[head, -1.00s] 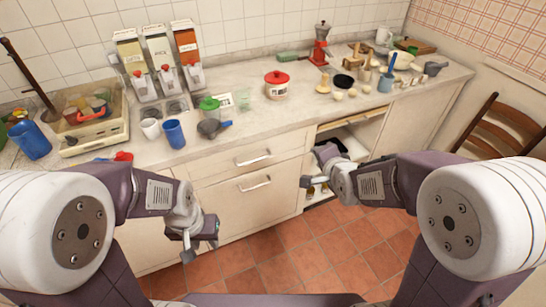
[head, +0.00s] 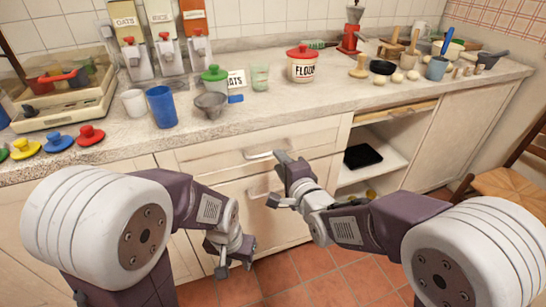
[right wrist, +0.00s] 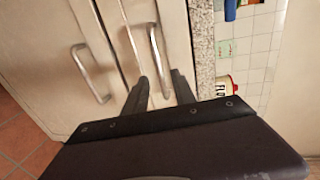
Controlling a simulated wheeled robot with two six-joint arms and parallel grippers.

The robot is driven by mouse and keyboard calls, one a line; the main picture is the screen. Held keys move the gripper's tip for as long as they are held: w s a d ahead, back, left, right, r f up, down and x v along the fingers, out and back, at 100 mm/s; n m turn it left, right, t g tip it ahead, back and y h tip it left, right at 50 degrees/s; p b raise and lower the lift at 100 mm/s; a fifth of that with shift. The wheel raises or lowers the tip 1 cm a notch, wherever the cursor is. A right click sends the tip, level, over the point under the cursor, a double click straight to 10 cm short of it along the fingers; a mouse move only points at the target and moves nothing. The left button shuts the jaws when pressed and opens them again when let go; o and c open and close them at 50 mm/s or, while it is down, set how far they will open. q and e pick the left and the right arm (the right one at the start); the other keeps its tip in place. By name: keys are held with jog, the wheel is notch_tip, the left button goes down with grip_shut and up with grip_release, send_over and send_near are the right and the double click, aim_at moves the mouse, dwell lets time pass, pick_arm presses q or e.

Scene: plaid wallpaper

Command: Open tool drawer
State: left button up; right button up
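The upper drawer (head: 215,150) under the counter has a pale front and a curved metal handle (head: 259,155). It looks shut. A deeper front (head: 236,188) below it has a similar handle. No label shows which is the tool drawer. My right gripper (head: 279,180) is open and empty in front of these fronts. In the right wrist view, the upper handle (right wrist: 157,58) lies ahead, in line with the gap between the fingers (right wrist: 160,92); the lower handle (right wrist: 91,72) is left of them. Contact is not visible. My left gripper (head: 235,261) hangs low, apparently open and empty.
The worktop (head: 240,115) above holds a blue cup (head: 161,106), a flour jar (head: 302,64) and coloured lids (head: 58,143). An open cupboard space (head: 385,150) is right of the drawers. A chair (head: 510,185) stands at far right.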

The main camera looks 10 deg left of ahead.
jog(key=b+x, duration=0.1)
jog(key=x, duration=0.5)
jog(key=shift+w+a+f, duration=0.1)
jog(key=shift+w+f, duration=0.05)
jog(key=shift+w, duration=0.05)
grip_shut()
dwell(1.0)
